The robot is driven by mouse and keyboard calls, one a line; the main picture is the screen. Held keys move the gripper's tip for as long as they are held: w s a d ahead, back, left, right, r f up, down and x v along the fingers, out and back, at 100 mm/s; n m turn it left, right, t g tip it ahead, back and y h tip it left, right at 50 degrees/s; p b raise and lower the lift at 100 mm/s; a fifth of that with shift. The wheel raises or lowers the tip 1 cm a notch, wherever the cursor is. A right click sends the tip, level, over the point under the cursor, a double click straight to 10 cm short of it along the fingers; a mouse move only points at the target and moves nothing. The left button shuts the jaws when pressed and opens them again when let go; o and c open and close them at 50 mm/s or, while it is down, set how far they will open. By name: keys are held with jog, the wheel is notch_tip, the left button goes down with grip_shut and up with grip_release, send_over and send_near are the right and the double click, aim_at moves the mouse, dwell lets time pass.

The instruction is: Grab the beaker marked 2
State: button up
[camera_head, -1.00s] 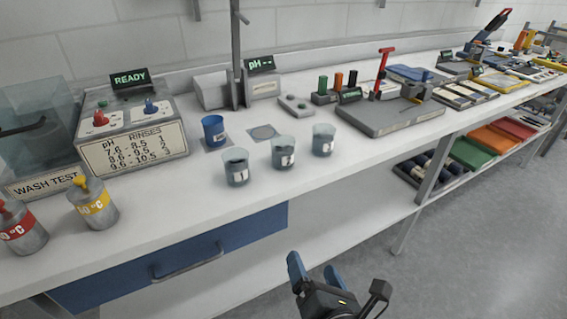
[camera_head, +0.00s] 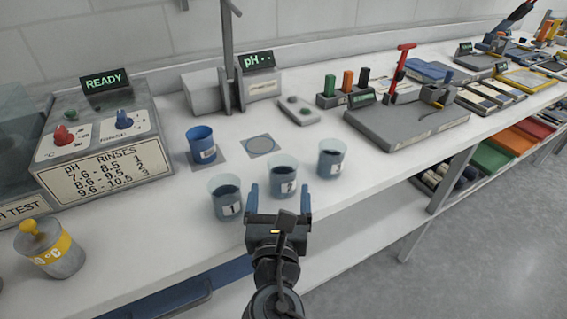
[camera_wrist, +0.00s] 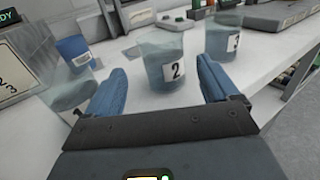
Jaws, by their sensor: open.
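The beaker marked 2 (camera_head: 284,176) is clear, holds dark liquid and stands upright on the white bench, in the middle of a row of three. In the wrist view the beaker marked 2 (camera_wrist: 166,62) sits ahead, between the lines of my two blue fingers. My gripper (camera_head: 279,198) is open and empty at the bench's front edge, just short of that beaker. It also shows in the wrist view (camera_wrist: 160,88). The beaker marked 1 (camera_head: 225,196) stands to the left and the beaker marked 3 (camera_head: 331,159) to the right.
A pH stand (camera_head: 228,80) and the READY box (camera_head: 100,145) are further back. A yellow-topped canister (camera_head: 52,250) is at the left. A grey platform (camera_head: 405,125) lies to the right.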

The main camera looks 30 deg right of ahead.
aim_at(283, 163)
jog(key=x, duration=0.2)
jog(key=shift+w+d+r, duration=0.15)
jog(key=shift+w, duration=0.15)
jog(key=shift+p+x, duration=0.6)
jog(key=shift+x, duration=2.35)
jog(key=shift+s+d, duration=0.1)
jog(key=shift+d, duration=0.1)
jog(key=c, duration=1.3)
jog(key=shift+o, duration=0.2)
